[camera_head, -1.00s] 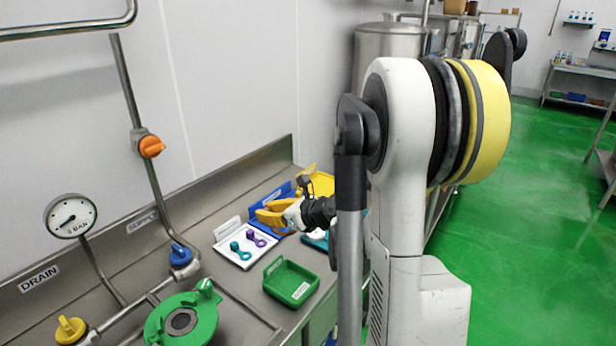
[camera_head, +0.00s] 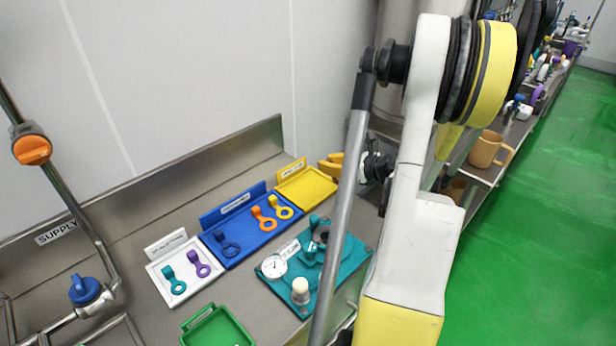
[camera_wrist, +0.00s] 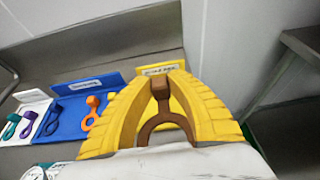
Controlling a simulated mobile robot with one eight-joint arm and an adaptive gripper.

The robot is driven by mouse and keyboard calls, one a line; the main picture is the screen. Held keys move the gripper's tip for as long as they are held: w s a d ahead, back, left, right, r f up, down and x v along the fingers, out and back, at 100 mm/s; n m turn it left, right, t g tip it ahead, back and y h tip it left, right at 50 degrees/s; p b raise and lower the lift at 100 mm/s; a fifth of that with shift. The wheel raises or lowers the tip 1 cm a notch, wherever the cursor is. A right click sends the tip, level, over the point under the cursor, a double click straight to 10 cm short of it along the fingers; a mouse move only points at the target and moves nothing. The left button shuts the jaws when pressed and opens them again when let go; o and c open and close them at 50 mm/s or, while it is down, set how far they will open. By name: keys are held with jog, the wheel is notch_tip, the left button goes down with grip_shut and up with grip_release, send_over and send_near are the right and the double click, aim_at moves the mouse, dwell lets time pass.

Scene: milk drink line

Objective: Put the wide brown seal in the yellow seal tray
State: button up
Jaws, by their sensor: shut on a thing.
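The brown seal (camera_wrist: 165,118), a ring with a block-shaped tab, is held between the yellow fingers of my gripper (camera_wrist: 162,92) in the wrist view. The gripper is shut on its tab. In the head view my gripper (camera_head: 331,163) shows partly behind my arm, just right of the yellow seal tray (camera_head: 308,190), and the seal is hidden there. The yellow tray looks empty in the head view. In the wrist view the yellow tray (camera_wrist: 180,105) is behind the fingers and mostly hidden, with its labelled back plate showing.
The blue tray (camera_head: 238,253) holds a blue, an orange and a yellow seal. The white tray (camera_head: 179,302) holds a teal and a purple seal. A teal tray (camera_head: 340,272) with a gauge and fittings stands in front. A steel back wall (camera_head: 190,182) runs behind.

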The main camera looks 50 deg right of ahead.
jog(key=shift+d+f, duration=0.1)
jog(key=shift+d, duration=0.25)
jog(key=b, duration=0.5)
send_over(300, 182)
notch_tip(300, 182, down, 7)
jog(key=shift+r, duration=0.1)
jog(key=shift+f+b, duration=0.8)
jog(key=shift+f, duration=1.2)
jog(key=shift+f, duration=0.15)
jog(key=o, duration=0.7)
jog(key=shift+o, duration=0.7)
